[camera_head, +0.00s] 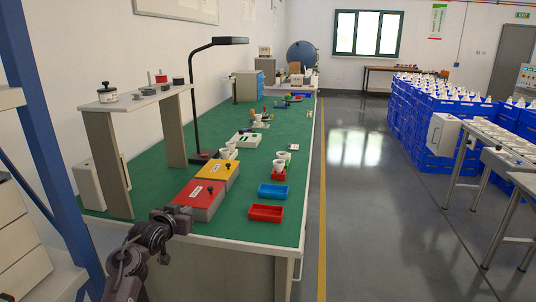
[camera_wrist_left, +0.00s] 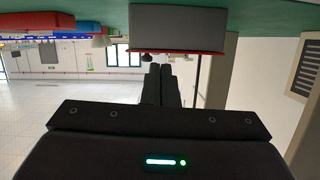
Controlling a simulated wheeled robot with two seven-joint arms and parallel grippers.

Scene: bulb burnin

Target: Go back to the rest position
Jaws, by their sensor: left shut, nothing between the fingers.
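My left arm comes in from the bottom left of the head view. Its gripper (camera_head: 180,216) is at the near edge of the green-topped workbench (camera_head: 240,233), close to the near left corner of the grey box with a red lid (camera_head: 199,194). In the left wrist view, the gripper's two dark fingers (camera_wrist_left: 160,86) are together with nothing between them. That view is upside down, and the grey box (camera_wrist_left: 178,27) stands ahead of the fingers. My right gripper is in neither view.
A yellow-lidded box (camera_head: 218,170), a blue tray (camera_head: 272,191) and a red tray (camera_head: 265,213) sit on the bench. A black desk lamp (camera_head: 194,105) and a raised shelf (camera_head: 137,101) stand at left.

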